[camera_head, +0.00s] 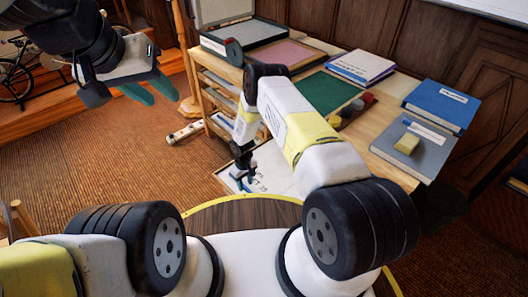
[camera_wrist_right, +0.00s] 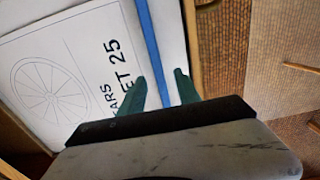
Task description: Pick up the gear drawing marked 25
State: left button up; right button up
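The gear drawing marked 25 (camera_wrist_right: 55,75) is a white sheet with a spoked wheel and lettering ending in "ET 25" in the right wrist view. In the head view, a white sheet (camera_head: 275,172) lies low beside the table, partly hidden by my arm. My right gripper (camera_wrist_right: 160,78) is open above the sheet's right side, with a blue strip (camera_wrist_right: 153,45) passing between its green fingers. I cannot tell whether they touch it. My right gripper also shows in the head view (camera_head: 243,172). My left gripper (camera_head: 162,96) is open and empty, raised at the upper left.
A wooden edge (camera_wrist_right: 194,45) borders the sheet on the right. Brown floor (camera_head: 110,155) is open at the left.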

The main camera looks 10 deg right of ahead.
jog(key=shift+f, duration=0.95)
jog(key=shift+c, duration=0.2)
grip_shut()
